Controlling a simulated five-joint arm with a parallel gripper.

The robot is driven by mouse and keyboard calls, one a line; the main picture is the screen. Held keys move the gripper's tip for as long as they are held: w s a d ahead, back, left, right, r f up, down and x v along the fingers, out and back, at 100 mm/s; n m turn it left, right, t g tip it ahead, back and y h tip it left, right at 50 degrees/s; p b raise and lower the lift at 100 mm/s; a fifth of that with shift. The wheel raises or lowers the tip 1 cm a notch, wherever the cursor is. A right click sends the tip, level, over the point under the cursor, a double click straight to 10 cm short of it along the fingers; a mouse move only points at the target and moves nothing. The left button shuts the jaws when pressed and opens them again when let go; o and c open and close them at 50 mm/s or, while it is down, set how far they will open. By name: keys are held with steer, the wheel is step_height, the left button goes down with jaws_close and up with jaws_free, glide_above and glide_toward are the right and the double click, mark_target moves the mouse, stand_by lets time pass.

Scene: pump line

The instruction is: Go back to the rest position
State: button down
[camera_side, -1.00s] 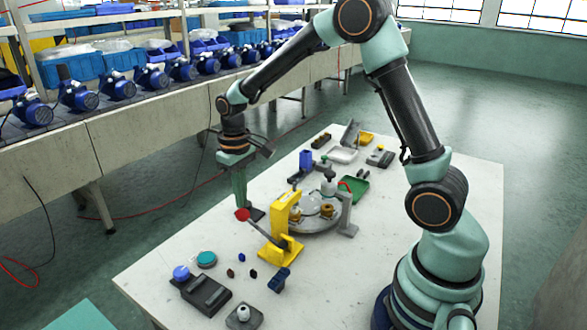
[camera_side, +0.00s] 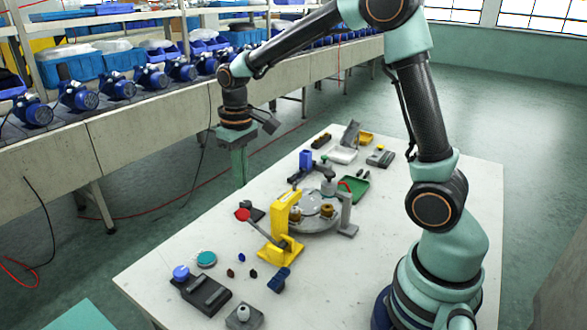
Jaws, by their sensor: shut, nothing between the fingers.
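My gripper (camera_side: 239,180) hangs pointing down, above the far left edge of the white work table (camera_side: 150,275). It is shut and empty, with clear space between it and the things on the table. Below and to the right of it stands a yellow lever press (camera_side: 282,225) with a red knob (camera_side: 242,214) on its lever. The press stands at the front left of a round grey turntable (camera_side: 312,215).
Dark fixtures (camera_side: 203,293), a teal disc (camera_side: 206,259) and small dark parts lie at the table's front. A green tray (camera_side: 355,188) and a white tray (camera_side: 342,155) lie farther back. A conveyor with blue pumps (camera_side: 77,96) runs behind.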

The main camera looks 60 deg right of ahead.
steer(key=s+a+r+t, duration=0.1)
steer(key=s+r+t, duration=0.1)
steer(key=s+r, duration=0.2)
steer(key=s+a+r+t, duration=0.1)
steer(key=s+r+t, duration=0.2)
steer(key=s, duration=0.6)
steer(key=shift+v, duration=0.85)
